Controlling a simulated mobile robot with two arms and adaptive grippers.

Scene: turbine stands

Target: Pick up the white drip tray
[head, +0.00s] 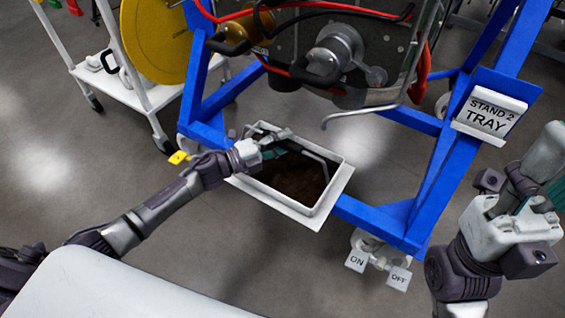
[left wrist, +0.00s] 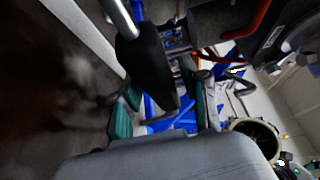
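The white drip tray (head: 322,213) sits low at the front of the blue stand, under the machine, with dark brown contents inside. Its wire handle (head: 318,160) arches over the opening. My left gripper (head: 275,145) is at the tray's back left, over the opening near the handle. In the left wrist view, its teal finger pads (left wrist: 165,110) stand apart. A black grip on a metal rod (left wrist: 150,70) shows between and beyond them; contact cannot be told. My right gripper (head: 548,196) is at the right edge, partly cut off, away from the tray.
The blue stand frame (head: 425,185) surrounds the tray's back and right. The machine (head: 335,50) with hoses hangs above. A sign (head: 490,112) reads "STAND 2 TRAY". ON and OFF labels (head: 378,270) stand by the front foot. A white cart (head: 120,85) is at left.

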